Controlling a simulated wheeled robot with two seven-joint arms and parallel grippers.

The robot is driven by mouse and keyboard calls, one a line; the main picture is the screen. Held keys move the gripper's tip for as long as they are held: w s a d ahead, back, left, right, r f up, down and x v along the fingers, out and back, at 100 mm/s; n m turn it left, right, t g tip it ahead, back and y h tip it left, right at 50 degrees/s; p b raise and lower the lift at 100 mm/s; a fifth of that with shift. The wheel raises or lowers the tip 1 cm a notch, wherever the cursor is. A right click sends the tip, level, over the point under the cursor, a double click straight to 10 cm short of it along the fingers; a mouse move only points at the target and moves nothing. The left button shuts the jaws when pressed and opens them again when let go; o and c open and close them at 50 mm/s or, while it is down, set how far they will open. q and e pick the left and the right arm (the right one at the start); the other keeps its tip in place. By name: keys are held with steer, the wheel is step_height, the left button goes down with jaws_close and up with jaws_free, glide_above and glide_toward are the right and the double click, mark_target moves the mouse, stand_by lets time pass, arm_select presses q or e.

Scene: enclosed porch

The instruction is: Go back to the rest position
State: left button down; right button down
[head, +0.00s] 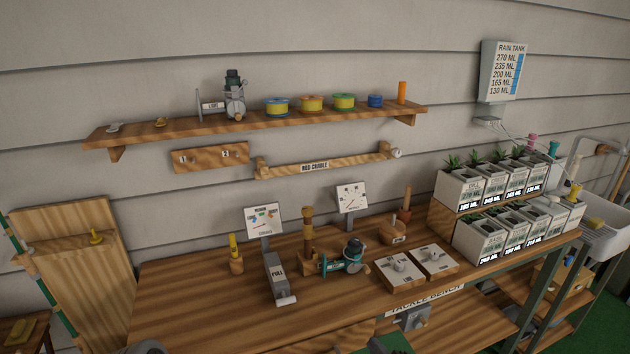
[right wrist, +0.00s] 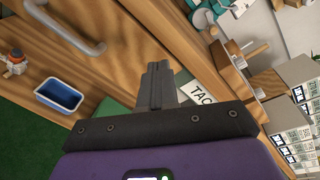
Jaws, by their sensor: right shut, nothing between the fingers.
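My right gripper (right wrist: 158,88) points ahead in the right wrist view, its two grey fingers pressed together with nothing between them. It is in front of the wooden bench, with the bench front and its TACKLE label behind the fingertips. In the head view only a small dark part, probably of my right arm, shows at the bottom edge. My left gripper's fingers are not visible; a dark rounded piece at the lower left edge may belong to my left arm.
The tackle bench (head: 190,290) holds a teal reel (head: 345,259), gauges and white planters (head: 478,240). A wall shelf (head: 260,123) carries spools and another reel. A blue tray (right wrist: 58,95) lies below in the right wrist view. The bench's left front surface is bare.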

steer(key=s+a+f+n+g, duration=0.3)
steer(key=s+f+n+g, duration=0.1)
steer(key=f, duration=0.3)
steer(key=s+a+f+n+g, duration=0.3)
steer(key=s+f+n, duration=0.15)
steer(key=f, duration=0.25)
steer(key=s+f+n+g+h, duration=0.1)
steer(key=s+f+n+g, duration=0.3)
steer(key=s, duration=0.4)
steer(key=s+f+n+g+h, duration=0.1)
steer(key=s+f+n+g, duration=0.2)
steer(key=s+f+n, duration=0.2)
steer(key=s, duration=0.3)
steer(key=shift+s+d+f+g, duration=0.25)
steer(key=shift+f+g, duration=0.15)
